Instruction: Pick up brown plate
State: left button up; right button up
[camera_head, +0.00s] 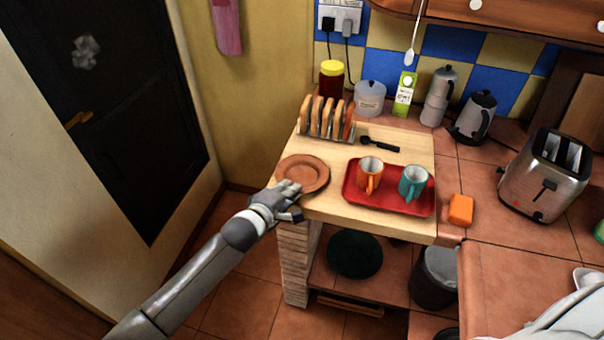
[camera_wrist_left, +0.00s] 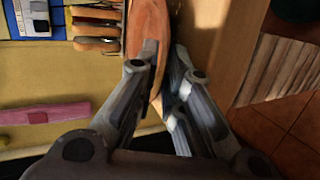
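The brown plate (camera_head: 305,171) lies flat on the left front part of the wooden board, close to its edge. My left gripper (camera_head: 290,201) is at the plate's near rim, with one finger over the rim and the other lower, by the board's edge. In the left wrist view the plate (camera_wrist_left: 147,22) shows nearly edge-on, with its rim between the spread fingers of the left gripper (camera_wrist_left: 164,52). The fingers look apart, and I cannot tell whether either touches the plate.
A red tray (camera_head: 390,209) with an orange mug (camera_head: 368,175) and a teal mug (camera_head: 413,183) stands right of the plate. A toast rack (camera_head: 327,118) with toast stands behind it, beside a dark-handled utensil (camera_head: 380,144). An orange block (camera_head: 461,210) and toaster (camera_head: 545,176) are further right.

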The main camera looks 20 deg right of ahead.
pick_arm(q)
jog(key=shift+w+d, duration=0.1)
jog(key=shift+c, duration=0.3)
grip_shut()
jog(key=shift+r, duration=0.1)
